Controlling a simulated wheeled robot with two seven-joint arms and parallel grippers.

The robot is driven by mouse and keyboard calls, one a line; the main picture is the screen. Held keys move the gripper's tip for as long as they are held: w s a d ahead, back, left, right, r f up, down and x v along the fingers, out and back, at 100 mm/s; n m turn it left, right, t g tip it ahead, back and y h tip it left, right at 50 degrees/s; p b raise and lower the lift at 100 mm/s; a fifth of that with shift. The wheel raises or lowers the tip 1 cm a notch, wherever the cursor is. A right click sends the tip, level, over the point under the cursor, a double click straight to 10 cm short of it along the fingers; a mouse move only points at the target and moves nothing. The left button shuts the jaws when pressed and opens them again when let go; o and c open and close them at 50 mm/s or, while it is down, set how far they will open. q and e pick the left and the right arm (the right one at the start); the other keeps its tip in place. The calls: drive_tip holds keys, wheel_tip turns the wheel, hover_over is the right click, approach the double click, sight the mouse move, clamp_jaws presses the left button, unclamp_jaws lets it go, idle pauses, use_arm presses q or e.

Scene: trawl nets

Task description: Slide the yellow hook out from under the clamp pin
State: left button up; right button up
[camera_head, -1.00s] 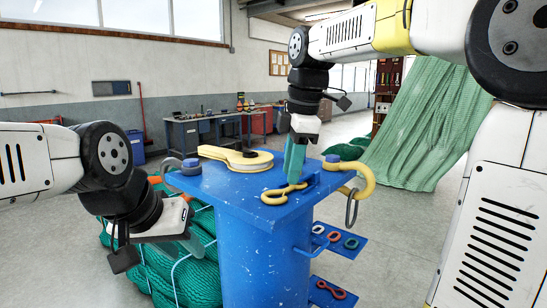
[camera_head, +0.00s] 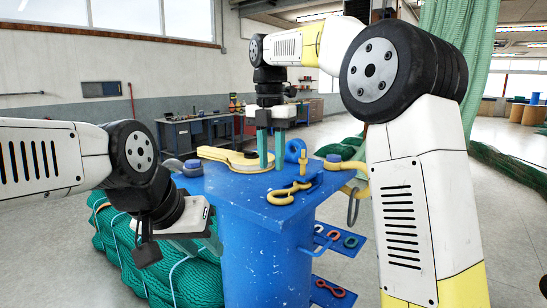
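A small yellow hook (camera_head: 283,196) lies on the blue top (camera_head: 230,188) of the stand, right of centre. A yellow upright pin (camera_head: 303,163) stands just behind it, beside an upright blue ring (camera_head: 292,151). Whether the pin bears on the hook is unclear at this size. My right gripper (camera_head: 271,150) is open and empty, its two fingers pointing down behind and left of the hook, apart from it. My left gripper (camera_head: 205,243) is low at the stand's left side, away from the hook; its finger gap does not show clearly.
A yellow round piece with an arm (camera_head: 228,156) lies at the back left of the top. A larger yellow hook (camera_head: 350,166) with a grey ring hangs at the right edge. Green nets (camera_head: 165,265) lie at left. Small links (camera_head: 335,237) sit on side shelves.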

sight(272, 193)
wheel_tip(272, 193, down, 8)
drive_tip(key=shift+r, duration=0.25)
clamp_jaws()
idle(1.6)
